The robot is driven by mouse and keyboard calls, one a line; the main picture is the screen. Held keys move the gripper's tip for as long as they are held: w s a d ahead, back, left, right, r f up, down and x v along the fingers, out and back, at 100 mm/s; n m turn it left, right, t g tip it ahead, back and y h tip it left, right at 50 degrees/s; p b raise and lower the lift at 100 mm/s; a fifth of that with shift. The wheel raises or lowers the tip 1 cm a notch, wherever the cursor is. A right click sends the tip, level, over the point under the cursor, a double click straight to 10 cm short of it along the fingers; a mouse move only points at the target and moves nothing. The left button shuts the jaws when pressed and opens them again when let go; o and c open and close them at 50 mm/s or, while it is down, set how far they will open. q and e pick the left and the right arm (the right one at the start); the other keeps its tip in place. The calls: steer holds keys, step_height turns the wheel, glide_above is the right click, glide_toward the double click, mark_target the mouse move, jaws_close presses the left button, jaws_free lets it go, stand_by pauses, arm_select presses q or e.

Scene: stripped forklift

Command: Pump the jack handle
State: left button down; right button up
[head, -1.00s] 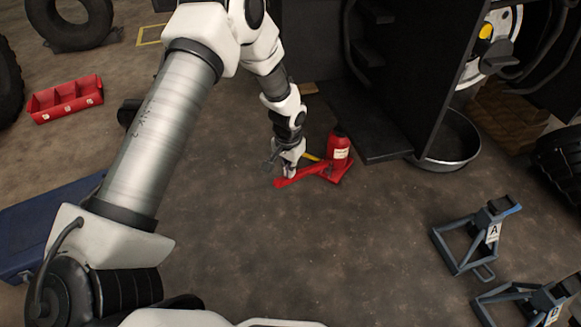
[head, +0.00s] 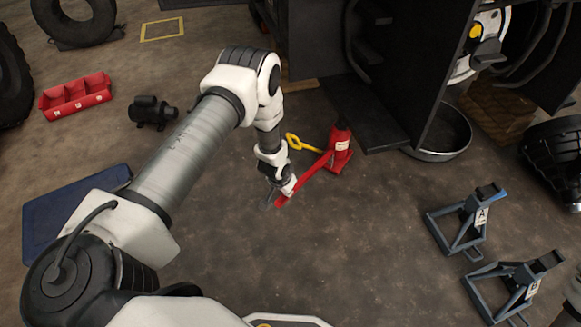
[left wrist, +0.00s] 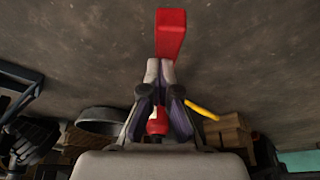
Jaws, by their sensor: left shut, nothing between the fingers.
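The red bottle jack (head: 342,138) stands on the floor beside the dark machine frame. Its long red handle (head: 312,176) slants down and left in the head view. My left gripper (head: 284,194) is at the handle's free end, with its fingers shut and nothing between them. In the left wrist view the handle's end (left wrist: 170,35) shows just beyond the shut fingertips (left wrist: 161,66); whether they touch it I cannot tell. Part of the jack (left wrist: 157,124) shows behind the fingers there. My right gripper is not in view.
A yellow tool (head: 300,143) lies left of the jack. Two blue-grey jack stands (head: 462,226) are at the right, a round metal pan (head: 441,152) behind them. A red tray (head: 75,97) and dark motor (head: 151,111) are at the left.

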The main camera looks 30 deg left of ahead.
mark_target(280, 202)
arm_select(q)
steer(key=s+f+b, duration=0.3)
steer(key=f+b, duration=0.2)
steer(key=f, duration=0.5)
steer(key=shift+f, duration=0.25)
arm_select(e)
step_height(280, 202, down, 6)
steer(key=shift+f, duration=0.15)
arm_select(q)
steer(key=shift+b, duration=0.3)
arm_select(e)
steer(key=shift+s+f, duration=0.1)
arm_select(q)
step_height(280, 202, up, 6)
steer(key=p, duration=0.6)
steer(key=shift+s+r, duration=0.15)
steer(key=shift+r, duration=0.1)
steer(key=s+r+p, duration=0.4)
steer(key=s+r, duration=0.1)
steer(key=r, duration=0.1)
steer(key=shift+s+r, duration=0.15)
steer(key=shift+r, duration=0.05)
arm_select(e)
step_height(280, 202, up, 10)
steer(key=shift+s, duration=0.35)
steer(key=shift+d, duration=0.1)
